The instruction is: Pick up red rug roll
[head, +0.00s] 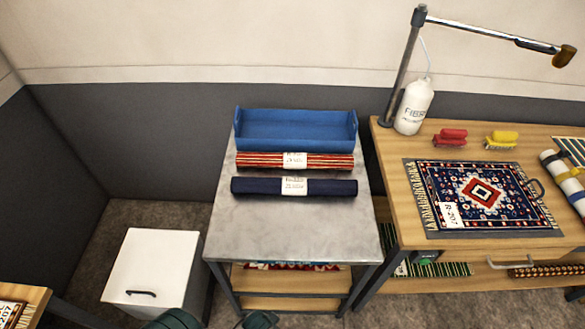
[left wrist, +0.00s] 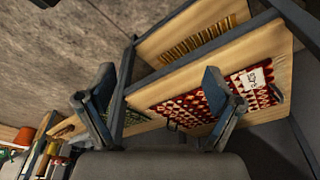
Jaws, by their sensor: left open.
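The red rug roll (head: 332,161), striped red and cream with a white label, lies across the grey metal table top (head: 290,230). It sits just in front of a blue tray (head: 297,145) and behind a dark navy rug roll (head: 330,187). In the left wrist view my left gripper (left wrist: 160,76) is open, with nothing between its fingers. That view faces shelves with flat rugs, and the red rug roll does not show there. Dark green parts of mine show at the bottom edge of the head view. My right gripper is not in view.
A wooden bench (head: 395,178) on the right holds a patterned rug (head: 485,195), a white bottle (head: 413,106), red and yellow brushes and a lamp. A white lidded bin (head: 155,265) stands left of the table. The table's front half is clear.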

